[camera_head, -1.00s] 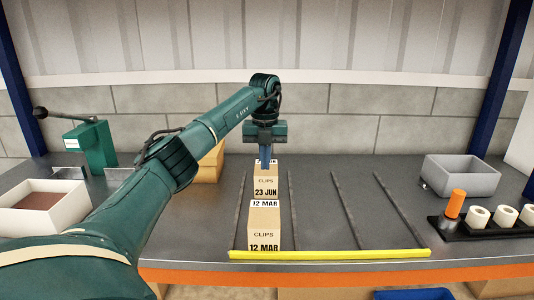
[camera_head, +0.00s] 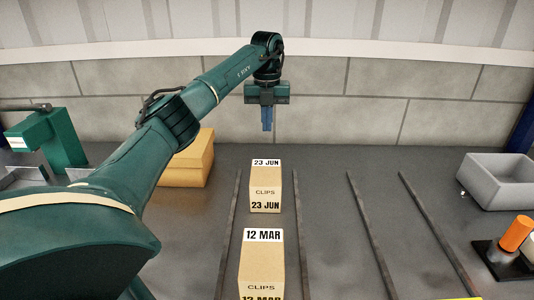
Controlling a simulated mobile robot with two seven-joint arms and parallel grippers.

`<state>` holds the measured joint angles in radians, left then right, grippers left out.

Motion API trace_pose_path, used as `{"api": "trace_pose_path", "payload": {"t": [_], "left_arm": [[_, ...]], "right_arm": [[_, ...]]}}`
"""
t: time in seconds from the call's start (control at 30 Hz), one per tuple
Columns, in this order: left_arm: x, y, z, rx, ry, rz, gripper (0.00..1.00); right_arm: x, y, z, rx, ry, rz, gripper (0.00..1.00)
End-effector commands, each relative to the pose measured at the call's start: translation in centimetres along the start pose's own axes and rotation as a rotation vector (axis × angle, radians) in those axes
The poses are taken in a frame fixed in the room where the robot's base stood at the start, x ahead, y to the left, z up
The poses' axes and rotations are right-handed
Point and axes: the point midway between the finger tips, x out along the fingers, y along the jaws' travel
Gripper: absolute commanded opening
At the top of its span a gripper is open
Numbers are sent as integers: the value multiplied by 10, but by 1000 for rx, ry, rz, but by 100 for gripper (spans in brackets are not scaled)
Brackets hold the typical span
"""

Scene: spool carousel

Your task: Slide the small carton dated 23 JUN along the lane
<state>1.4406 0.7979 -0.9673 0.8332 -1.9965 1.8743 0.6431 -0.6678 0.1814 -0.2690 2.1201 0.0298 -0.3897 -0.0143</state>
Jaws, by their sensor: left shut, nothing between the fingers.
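The small carton dated 23 JUN (camera_head: 265,191) stands upright in the left lane, between two dark rails. A second carton dated 12 MAR (camera_head: 262,267) stands in front of it in the same lane, with a short gap between them; its lower part is cut off by the picture's edge. My left gripper (camera_head: 267,127) is shut and empty, pointing down. It is raised above and behind the 23 JUN carton, apart from it. My right gripper is not in view.
Dark rails (camera_head: 371,235) divide the table into lanes; the lanes to the right are empty. A larger tan box (camera_head: 190,165) stands at the left behind my arm. A grey bin (camera_head: 490,190) and an orange cylinder (camera_head: 516,233) are at the right.

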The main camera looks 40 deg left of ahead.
Motion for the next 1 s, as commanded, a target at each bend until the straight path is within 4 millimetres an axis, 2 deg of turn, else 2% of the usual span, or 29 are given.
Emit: {"api": "trace_pose_path", "payload": {"t": [0.17,0.6,1.0], "left_arm": [[15,0,0,1,2,2,0],[103,1,-2,1,2,2,0],[100,1,-36,0,0,0,0]], "right_arm": [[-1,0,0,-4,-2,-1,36],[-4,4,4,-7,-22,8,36],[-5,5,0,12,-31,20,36]]}}
